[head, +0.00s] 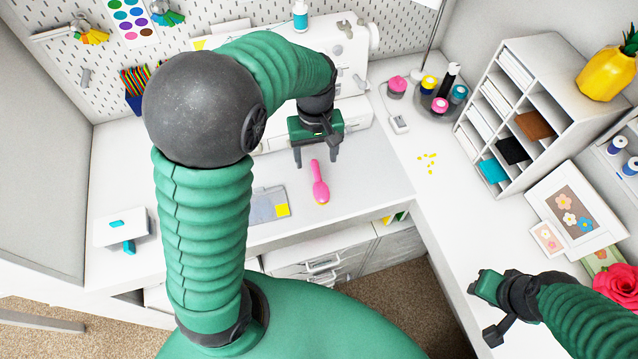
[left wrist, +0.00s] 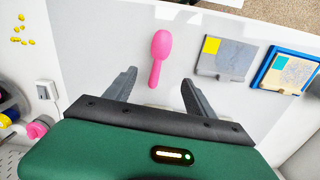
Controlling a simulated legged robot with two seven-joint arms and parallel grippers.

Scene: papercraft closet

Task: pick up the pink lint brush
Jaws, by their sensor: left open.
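The pink lint brush (head: 320,183) lies flat on the white desk in the head view, its wide end toward the front edge and its handle toward my left gripper. My left gripper (head: 315,160) is open and empty above the desk, just behind the brush. In the left wrist view the lint brush (left wrist: 160,56) lies beyond the fingertips, with its handle end pointing at the gap between the fingers (left wrist: 158,85). My right gripper (head: 484,314) hangs over the right part of the desk at the lower right, away from the brush.
A grey notepad with a yellow square (head: 270,205) lies left of the brush. A white sewing machine (head: 350,60) stands behind my left gripper. Yellow bits (head: 428,162), a tray of spools (head: 440,95) and a white shelf unit (head: 530,100) are to the right.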

